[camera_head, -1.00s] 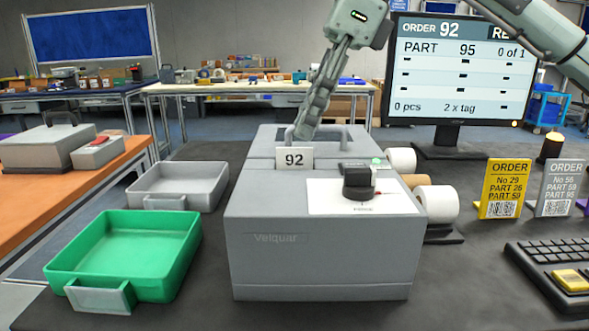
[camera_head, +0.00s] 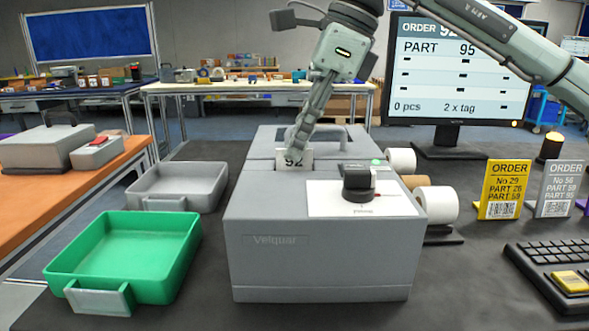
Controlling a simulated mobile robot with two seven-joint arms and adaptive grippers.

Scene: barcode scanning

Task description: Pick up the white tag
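The white tag (camera_head: 284,162), marked 92, stands upright on top of the grey Velquar machine (camera_head: 320,240), toward its back left. My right gripper (camera_head: 300,149) reaches down from above, its fingertips at the tag's upper part and covering some of its number. The fingers show nearly edge-on, so I cannot tell whether they are open or closed around the tag. My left gripper is not in view.
A dark knob (camera_head: 357,182) and paper rolls (camera_head: 437,204) are at the machine's right. A green tray (camera_head: 122,250) and a grey tray (camera_head: 176,186) stand at left. A monitor (camera_head: 460,70), order cards (camera_head: 503,189) and a keyboard (camera_head: 553,262) are at right.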

